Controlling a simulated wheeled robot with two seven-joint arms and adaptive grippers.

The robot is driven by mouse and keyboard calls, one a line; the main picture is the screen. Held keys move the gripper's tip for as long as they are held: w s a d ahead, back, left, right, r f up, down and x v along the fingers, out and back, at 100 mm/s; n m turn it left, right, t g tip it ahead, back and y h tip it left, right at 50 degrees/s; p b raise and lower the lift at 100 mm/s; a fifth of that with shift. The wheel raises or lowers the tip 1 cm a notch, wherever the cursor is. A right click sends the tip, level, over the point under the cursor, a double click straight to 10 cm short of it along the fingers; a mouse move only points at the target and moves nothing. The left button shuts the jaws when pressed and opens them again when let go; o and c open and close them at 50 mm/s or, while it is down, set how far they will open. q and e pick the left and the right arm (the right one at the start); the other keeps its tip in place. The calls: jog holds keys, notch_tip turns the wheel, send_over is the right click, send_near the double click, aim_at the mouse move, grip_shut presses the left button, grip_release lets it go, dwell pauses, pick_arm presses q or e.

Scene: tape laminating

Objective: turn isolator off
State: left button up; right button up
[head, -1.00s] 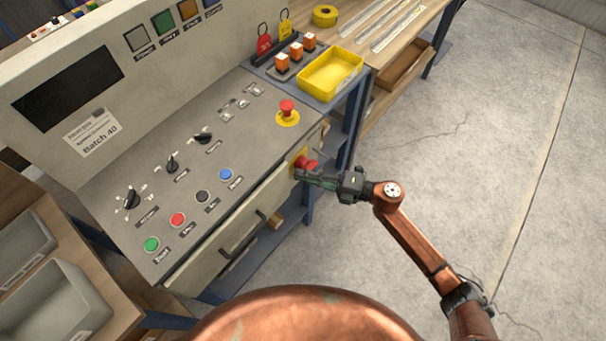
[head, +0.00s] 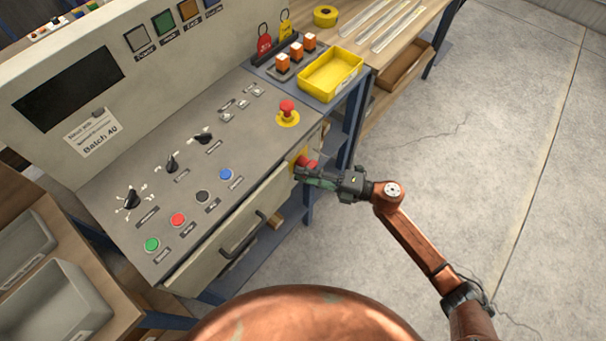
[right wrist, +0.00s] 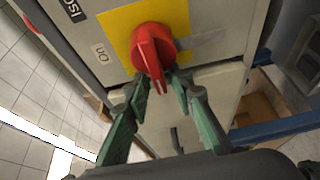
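The isolator is a red rotary handle (right wrist: 152,50) on a yellow plate (right wrist: 120,22), on the end face of the grey console. An "On" label (right wrist: 101,52) sits beside the plate. In the head view the handle (head: 306,164) is partly hidden by my right gripper (head: 307,172). In the right wrist view the green fingers of that gripper (right wrist: 162,82) stand on either side of the handle's grip, closed in on it. A slight gap at the right finger cannot be ruled out. My left gripper is not in view.
A red emergency button (head: 287,108) stands on the console top just above the isolator. A yellow tray (head: 331,75) and a blue table leg are close by. The floor at right is clear.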

jog(key=shift+w+d+f, duration=0.1)
jog(key=shift+w+d, duration=0.25)
jog(key=shift+d, duration=0.4)
jog(key=s+v, duration=0.1)
jog(key=v, duration=0.9)
jog(key=shift+d, duration=0.25)
